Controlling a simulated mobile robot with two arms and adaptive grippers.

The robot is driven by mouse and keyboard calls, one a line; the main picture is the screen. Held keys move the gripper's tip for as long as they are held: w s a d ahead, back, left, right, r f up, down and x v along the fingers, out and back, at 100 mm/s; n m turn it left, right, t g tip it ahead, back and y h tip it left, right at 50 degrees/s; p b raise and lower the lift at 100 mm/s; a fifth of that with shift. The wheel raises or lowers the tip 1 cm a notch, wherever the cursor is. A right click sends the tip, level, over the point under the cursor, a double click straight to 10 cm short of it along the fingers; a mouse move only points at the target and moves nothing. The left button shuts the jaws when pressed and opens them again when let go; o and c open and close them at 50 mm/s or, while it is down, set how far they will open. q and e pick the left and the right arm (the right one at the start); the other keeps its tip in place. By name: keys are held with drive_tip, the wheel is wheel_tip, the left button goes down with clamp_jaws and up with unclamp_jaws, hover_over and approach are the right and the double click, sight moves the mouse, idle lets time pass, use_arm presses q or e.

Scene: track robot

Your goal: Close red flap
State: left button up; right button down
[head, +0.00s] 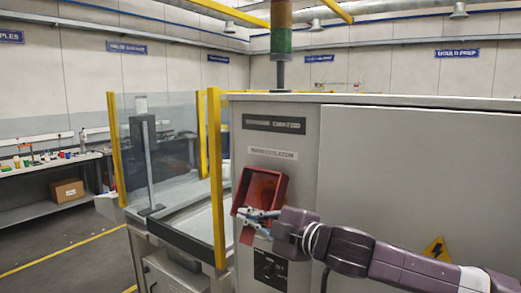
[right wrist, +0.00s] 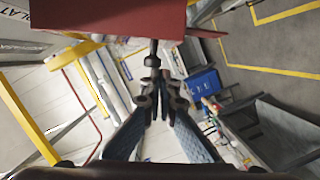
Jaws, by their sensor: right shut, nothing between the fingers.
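A red box-like housing (head: 264,186) is fixed to the grey machine's front panel, and its dark recess is uncovered. A red part (head: 247,236), which looks like the flap, shows below it, partly hidden by my gripper. My right gripper (head: 246,214) is shut and empty in front of the lower part of the housing; I cannot tell if it touches it. In the right wrist view the shut fingertips (right wrist: 155,82) point towards a red surface (right wrist: 108,15) at the top. My left gripper is not in view.
The grey machine cabinet (head: 410,170) fills the right side. A yellow post (head: 216,180) and clear guard panels (head: 160,150) stand left of the housing. A bench (head: 45,165) with a cardboard box (head: 67,190) is at the far left. The floor between is clear.

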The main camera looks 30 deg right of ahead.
drive_tip(key=w+d+f+n+t+b, duration=0.1)
drive_tip(key=d+f+n+b, duration=0.3)
drive_tip(key=b, duration=0.4)
drive_tip(key=shift+w+d+f+n, duration=0.3)
drive_tip(key=shift+w+f+n, duration=0.35)
drive_tip(key=shift+f, duration=0.4)
